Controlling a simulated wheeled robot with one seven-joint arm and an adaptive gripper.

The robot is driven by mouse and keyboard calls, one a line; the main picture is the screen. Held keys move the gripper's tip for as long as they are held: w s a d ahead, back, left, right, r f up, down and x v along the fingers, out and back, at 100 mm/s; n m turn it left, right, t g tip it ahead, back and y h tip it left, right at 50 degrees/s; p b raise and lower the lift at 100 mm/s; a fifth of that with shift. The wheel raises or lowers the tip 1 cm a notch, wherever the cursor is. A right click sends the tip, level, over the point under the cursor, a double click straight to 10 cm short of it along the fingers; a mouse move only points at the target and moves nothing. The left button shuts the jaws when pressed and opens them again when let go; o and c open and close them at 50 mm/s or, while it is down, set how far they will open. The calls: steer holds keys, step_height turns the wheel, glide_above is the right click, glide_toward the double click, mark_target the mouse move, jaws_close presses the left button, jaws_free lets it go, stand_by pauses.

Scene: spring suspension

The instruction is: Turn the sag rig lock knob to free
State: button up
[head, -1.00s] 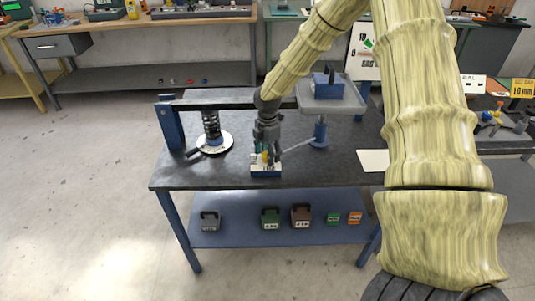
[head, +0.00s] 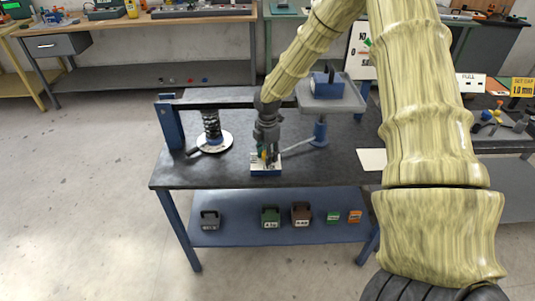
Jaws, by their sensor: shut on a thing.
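The sag rig stands on a dark-topped bench, with a black coil spring (head: 211,124) on a round white plate (head: 215,142) at the left. A small blue and white lock base (head: 266,171) sits near the bench's front edge. My gripper (head: 266,156) points down over this base and is shut on the lock knob, which is mostly hidden between the fingers. A bit of yellow and green shows beside the fingers. I cannot read the knob's setting.
A grey tray (head: 349,98) with a blue weight (head: 328,83) stands on a blue post right of my gripper. A pale card (head: 372,160) lies at the bench's right. Several weights, including a green one (head: 271,217), sit on the lower shelf (head: 240,235).

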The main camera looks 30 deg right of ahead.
steer(key=shift+m, duration=0.4)
steer(key=m+p, duration=0.1)
steer(key=m, duration=0.2)
steer(key=shift+r+m+p, duration=0.1)
steer(key=shift+m+p, duration=0.25)
steer(key=shift+m, duration=0.05)
steer(key=m+p, duration=0.1)
steer(key=m, duration=0.3)
steer(key=shift+w+m, duration=0.1)
steer(key=shift+m, duration=0.2)
steer(key=m, duration=0.8)
steer(key=shift+p, duration=0.4)
steer(key=shift+w+d+m, duration=0.1)
steer(key=shift+m, duration=0.4)
steer(key=o, duration=1)
steer(key=shift+o, duration=0.2)
